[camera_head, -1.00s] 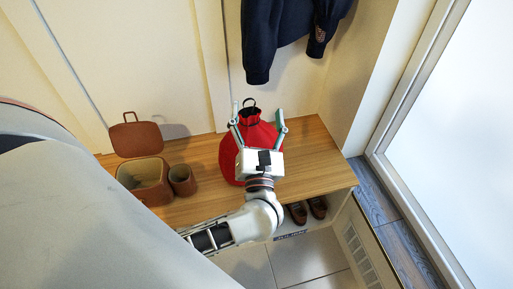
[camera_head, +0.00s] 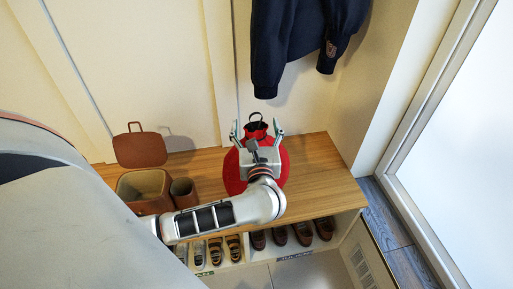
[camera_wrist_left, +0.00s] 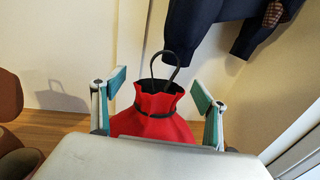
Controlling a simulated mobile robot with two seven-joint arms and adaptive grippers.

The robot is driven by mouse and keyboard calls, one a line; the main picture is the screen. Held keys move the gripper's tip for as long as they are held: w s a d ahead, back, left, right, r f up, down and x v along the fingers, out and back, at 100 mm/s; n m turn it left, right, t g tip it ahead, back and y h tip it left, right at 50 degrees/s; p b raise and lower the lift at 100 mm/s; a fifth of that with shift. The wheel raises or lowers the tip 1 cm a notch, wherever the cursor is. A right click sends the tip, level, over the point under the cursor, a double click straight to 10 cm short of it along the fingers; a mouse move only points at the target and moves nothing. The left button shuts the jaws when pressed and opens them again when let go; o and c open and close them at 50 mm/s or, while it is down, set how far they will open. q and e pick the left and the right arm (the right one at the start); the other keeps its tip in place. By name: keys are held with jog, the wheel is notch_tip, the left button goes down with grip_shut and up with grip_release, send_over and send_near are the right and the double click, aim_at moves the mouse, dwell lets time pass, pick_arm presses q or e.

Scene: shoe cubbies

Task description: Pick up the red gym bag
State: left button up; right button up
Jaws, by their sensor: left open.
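The red gym bag (camera_head: 279,169) stands upright on the wooden bench top, with a gathered neck, a dark cord and a black loop handle. My left gripper (camera_head: 257,130) is open, its two fingers on either side of the bag's neck in the head view. In the left wrist view the bag (camera_wrist_left: 155,122) is between the open fingers (camera_wrist_left: 160,92), with visible gaps on both sides. The gripper's body hides part of the bag. The right gripper is not in view.
A brown open box (camera_head: 144,187) and a brown cup-like container (camera_head: 183,192) stand left on the bench (camera_head: 325,178). A navy jacket (camera_head: 300,40) hangs above. Shoes (camera_head: 302,233) sit in cubbies below. The bench right of the bag is clear.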

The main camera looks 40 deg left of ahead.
pick_arm(q)
jog(key=c, duration=2)
grip_shut()
jog(key=shift+r, duration=0.1)
